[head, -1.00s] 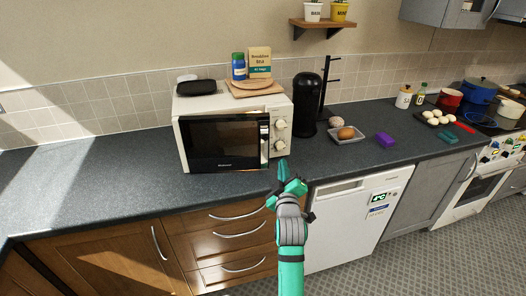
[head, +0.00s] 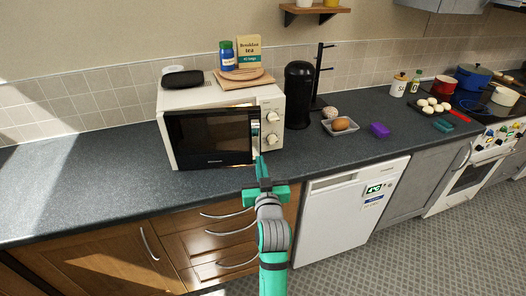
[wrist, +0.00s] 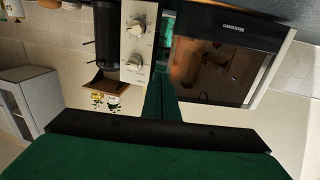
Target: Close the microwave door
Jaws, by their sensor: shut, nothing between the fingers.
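The cream microwave (head: 222,97) stands on the dark counter. Its dark-glass door (head: 208,138) is hinged on the left and looks close to flush with the front; I cannot tell whether it is fully shut. My gripper (head: 262,168) is shut and empty, with its fingertips in front of the door's lower right corner, by the control panel (head: 271,125). In the wrist view, which is upside down, the green fingers (wrist: 162,85) lie between the knobs (wrist: 136,44) and the door glass (wrist: 215,70). Whether they touch the door is unclear.
A black case (head: 182,78), a blue jar (head: 227,55) and a tea box (head: 249,50) on wooden boards (head: 243,77) sit on the microwave. A black coffee maker (head: 298,95) stands close at its right. The counter left of it (head: 90,180) is clear.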

